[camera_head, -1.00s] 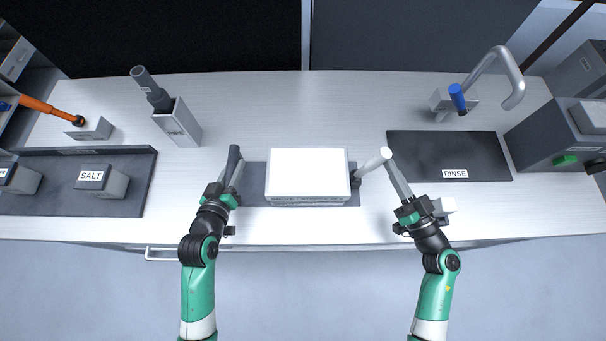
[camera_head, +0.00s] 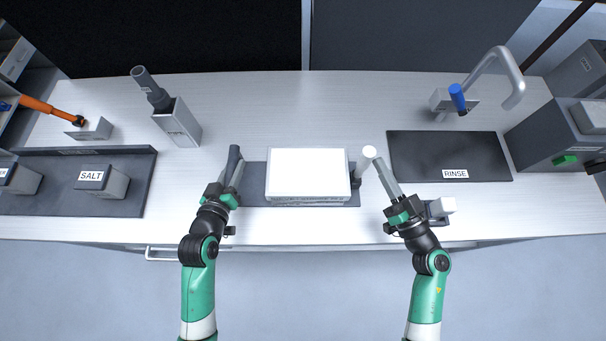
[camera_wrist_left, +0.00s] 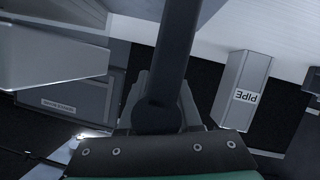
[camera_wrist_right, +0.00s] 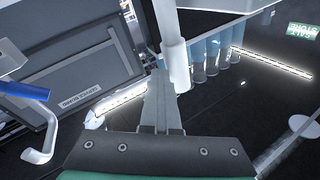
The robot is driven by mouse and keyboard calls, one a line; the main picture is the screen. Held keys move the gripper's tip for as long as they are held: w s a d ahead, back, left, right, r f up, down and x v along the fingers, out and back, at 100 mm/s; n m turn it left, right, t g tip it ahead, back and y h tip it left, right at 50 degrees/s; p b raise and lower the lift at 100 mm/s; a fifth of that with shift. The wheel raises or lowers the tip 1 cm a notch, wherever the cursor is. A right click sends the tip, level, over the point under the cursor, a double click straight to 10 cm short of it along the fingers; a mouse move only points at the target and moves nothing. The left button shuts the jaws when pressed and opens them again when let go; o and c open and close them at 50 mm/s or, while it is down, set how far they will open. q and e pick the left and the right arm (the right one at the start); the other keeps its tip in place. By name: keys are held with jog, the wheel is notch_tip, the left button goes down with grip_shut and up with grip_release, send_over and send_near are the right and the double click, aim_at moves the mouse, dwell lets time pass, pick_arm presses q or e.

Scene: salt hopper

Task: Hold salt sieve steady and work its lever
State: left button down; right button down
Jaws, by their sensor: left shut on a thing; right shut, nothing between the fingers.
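The salt sieve (camera_head: 307,176), a white-topped box with small unreadable print on its front edge, sits mid-bench on a dark mat. Its dark handle (camera_head: 234,156) stands at its left; my left gripper (camera_head: 232,176) is shut on this handle. The handle also fills the middle of the left wrist view (camera_wrist_left: 178,50). The white lever (camera_head: 363,168) rises at the sieve's right side. My right gripper (camera_head: 378,165) is shut and empty, its fingertips against or very close to the lever's right side. The lever also shows in the right wrist view (camera_wrist_right: 170,35), just beyond the fingers.
A SALT container (camera_head: 103,182) stands on a dark tray at left. A grey holder with a dark tool (camera_head: 177,122) stands behind. A RINSE mat (camera_head: 450,150) and tap (camera_head: 500,65) are at right.

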pick_arm(q)
jog(key=shift+s+f, duration=0.2)
jog(key=shift+f, duration=0.3)
pick_arm(e)
jog(key=d+f, duration=0.2)
jog(key=d, duration=0.3)
jog(key=shift+d, duration=0.3)
jog(key=shift+f, duration=0.1)
pick_arm(q)
jog(key=c, duration=0.8)
grip_release()
jog(key=shift+c, duration=0.2)
jog(key=shift+o, duration=1.2)
jog(key=shift+s, duration=0.15)
jog(key=shift+o, duration=0.4)
jog(key=shift+r, duration=0.25)
jog(key=v, duration=1.1)
jog(key=shift+s+r, duration=0.2)
jog(key=shift+s, duration=0.15)
pick_arm(e)
jog(key=shift+s, duration=0.15)
